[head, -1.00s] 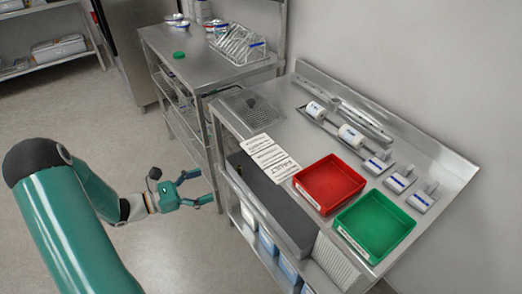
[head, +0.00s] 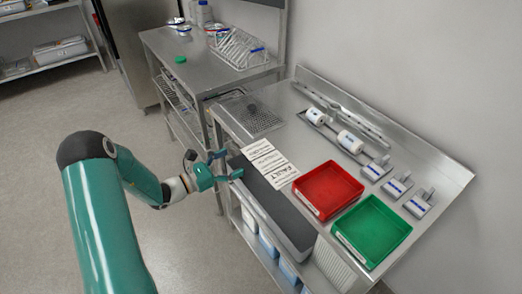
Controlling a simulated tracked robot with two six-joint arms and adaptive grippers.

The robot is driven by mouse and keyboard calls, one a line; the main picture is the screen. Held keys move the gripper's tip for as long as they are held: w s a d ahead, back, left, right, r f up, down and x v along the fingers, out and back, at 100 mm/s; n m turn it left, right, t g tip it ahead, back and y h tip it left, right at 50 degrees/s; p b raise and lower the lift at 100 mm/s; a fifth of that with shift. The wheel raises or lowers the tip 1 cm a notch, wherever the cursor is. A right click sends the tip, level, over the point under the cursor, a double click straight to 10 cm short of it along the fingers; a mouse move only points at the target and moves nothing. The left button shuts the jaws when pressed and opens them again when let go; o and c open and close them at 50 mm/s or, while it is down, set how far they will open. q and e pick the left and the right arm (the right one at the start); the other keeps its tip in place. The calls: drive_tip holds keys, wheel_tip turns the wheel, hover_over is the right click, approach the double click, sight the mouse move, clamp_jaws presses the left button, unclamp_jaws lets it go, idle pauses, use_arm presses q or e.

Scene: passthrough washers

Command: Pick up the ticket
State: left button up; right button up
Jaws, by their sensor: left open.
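Several white printed tickets lie in a row on the steel bench, left of the red tray; one ticket (head: 284,175) closest to the tray reads "FAULT", and another ticket (head: 257,149) lies at the far end of the row. My left gripper (head: 230,165) is open and empty, just off the bench's left edge beside the tickets, not visibly touching them. Its fingers point toward the bench. My right gripper is not in view.
The red tray (head: 304,208) and green tray (head: 338,236) stand on the bench (head: 310,143). White rolls (head: 349,141) and several small labelled blocks (head: 397,184) are behind. A second steel table (head: 205,62) holds a wire rack (head: 240,47).

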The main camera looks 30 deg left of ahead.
sight(255, 150)
use_arm(q)
drive_tip(key=p+x, duration=0.1)
drive_tip(key=x, duration=0.3)
drive_tip(key=shift+w+f, duration=0.15)
drive_tip(key=shift+w, duration=0.15)
drive_tip(key=c, duration=0.8)
